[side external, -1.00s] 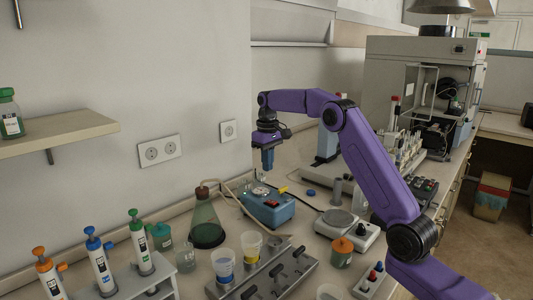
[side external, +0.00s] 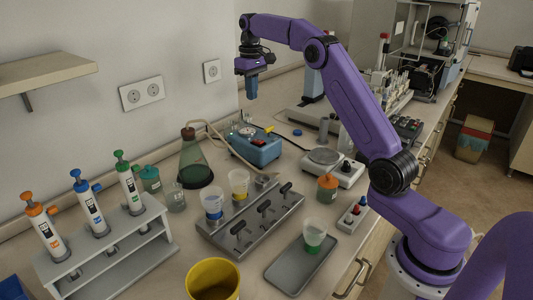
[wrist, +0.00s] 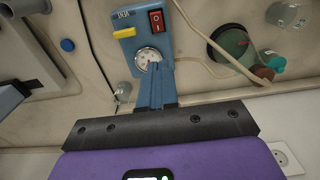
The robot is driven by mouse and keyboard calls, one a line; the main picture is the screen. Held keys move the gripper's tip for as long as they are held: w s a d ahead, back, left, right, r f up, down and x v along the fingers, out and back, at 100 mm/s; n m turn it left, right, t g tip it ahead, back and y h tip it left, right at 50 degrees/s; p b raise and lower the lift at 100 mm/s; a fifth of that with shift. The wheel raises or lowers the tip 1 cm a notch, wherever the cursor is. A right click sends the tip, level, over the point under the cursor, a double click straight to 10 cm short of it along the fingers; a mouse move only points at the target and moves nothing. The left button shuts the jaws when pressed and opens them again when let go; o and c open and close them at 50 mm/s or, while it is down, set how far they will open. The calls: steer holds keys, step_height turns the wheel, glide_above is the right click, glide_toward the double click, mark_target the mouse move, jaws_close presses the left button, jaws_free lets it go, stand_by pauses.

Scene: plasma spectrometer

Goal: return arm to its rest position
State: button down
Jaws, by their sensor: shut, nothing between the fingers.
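My gripper (side external: 252,97) is shut and empty at the end of my purple arm. In the side view it points down and hangs in the air above and behind the blue pump box (side external: 255,147), apart from it. In the wrist view the closed blue fingers (wrist: 158,68) overlap the box's round gauge (wrist: 148,57) in the picture. The box (wrist: 128,38) also has a red switch (wrist: 156,20) and a yellow lever (wrist: 124,32).
A dark green flask (side external: 194,165) with a hose stands left of the box. A metal rack (side external: 250,220) holds cups in front. A balance (side external: 325,165), a pipette stand (side external: 105,245) and a tray (side external: 300,265) occupy the bench. A wall shelf (side external: 45,75) is at left.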

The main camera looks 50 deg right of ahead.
steer(key=s+a+n, duration=0.3)
steer(key=s+a, duration=0.4)
steer(key=a, duration=0.4)
steer(key=s+a+n, duration=0.3)
steer(key=s+a, duration=0.5)
steer(key=a, duration=0.2)
steer(key=s+f+n, duration=0.3)
steer(key=s+f, duration=0.1)
steer(key=s, duration=1)
steer(key=s+f+n, duration=0.3)
steer(key=s+f, duration=0.1)
steer(key=s, duration=1)
steer(key=w+a+r+m, duration=0.2)
steer(key=w+r+m, duration=0.1)
steer(key=w, duration=0.6)
step_height(320, 180, up, 5)
steer(key=m+t, duration=0.3)
steer(key=m, duration=0.6)
glide_above(258, 141)
steer(key=s, duration=0.2)
steer(key=x, duration=0.4)
steer(key=s+x, duration=0.1)
steer(key=x, duration=0.3)
steer(key=s+x, duration=0.1)
steer(key=x, duration=0.3)
steer(key=shift+f, duration=0.85)
